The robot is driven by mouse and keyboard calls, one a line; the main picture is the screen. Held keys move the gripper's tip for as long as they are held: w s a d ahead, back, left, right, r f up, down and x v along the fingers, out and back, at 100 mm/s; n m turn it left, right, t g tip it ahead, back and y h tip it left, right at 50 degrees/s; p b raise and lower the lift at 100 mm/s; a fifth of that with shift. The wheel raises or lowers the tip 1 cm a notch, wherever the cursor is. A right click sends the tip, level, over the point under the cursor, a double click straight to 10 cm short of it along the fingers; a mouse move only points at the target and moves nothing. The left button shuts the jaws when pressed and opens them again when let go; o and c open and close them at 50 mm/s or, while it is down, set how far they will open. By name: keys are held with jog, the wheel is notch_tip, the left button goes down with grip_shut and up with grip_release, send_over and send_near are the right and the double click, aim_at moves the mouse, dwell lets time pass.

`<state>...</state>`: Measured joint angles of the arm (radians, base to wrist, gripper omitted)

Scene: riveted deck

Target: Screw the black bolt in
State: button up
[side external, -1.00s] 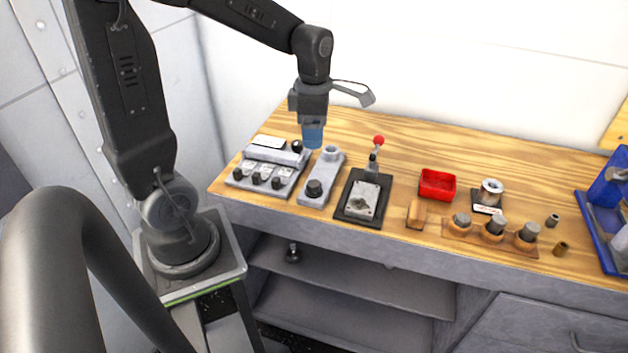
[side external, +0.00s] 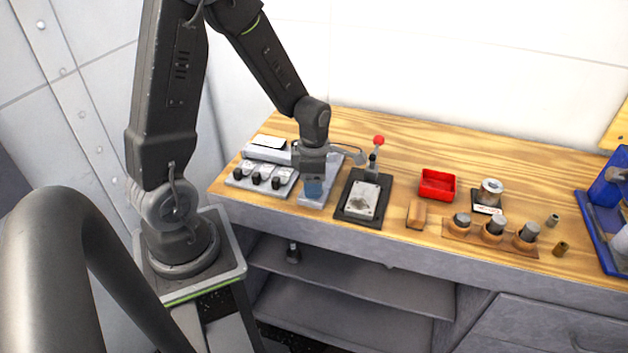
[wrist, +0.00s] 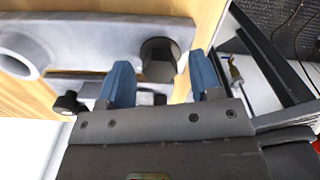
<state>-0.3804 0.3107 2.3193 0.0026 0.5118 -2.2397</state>
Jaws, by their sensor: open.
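The black bolt (wrist: 160,52) stands at one end of a long grey block (wrist: 100,38). A round raised ring (wrist: 20,55) is at the block's other end. My gripper (side external: 314,188) is low over the block's near end in the side view and hides the bolt there. In the wrist view, the two blue fingers of my gripper (wrist: 162,78) are open, and the bolt appears in the gap just beyond their tips. I cannot tell whether either finger touches it.
A grey panel with black knobs (side external: 257,178) stands close left. A black-framed plate (side external: 362,200) with a red-topped lever (side external: 378,141) stands close right.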

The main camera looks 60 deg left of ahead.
jog(key=shift+f, duration=0.1)
jog(key=c, duration=0.9)
jog(key=shift+c, duration=0.2)
jog(key=shift+m, duration=0.4)
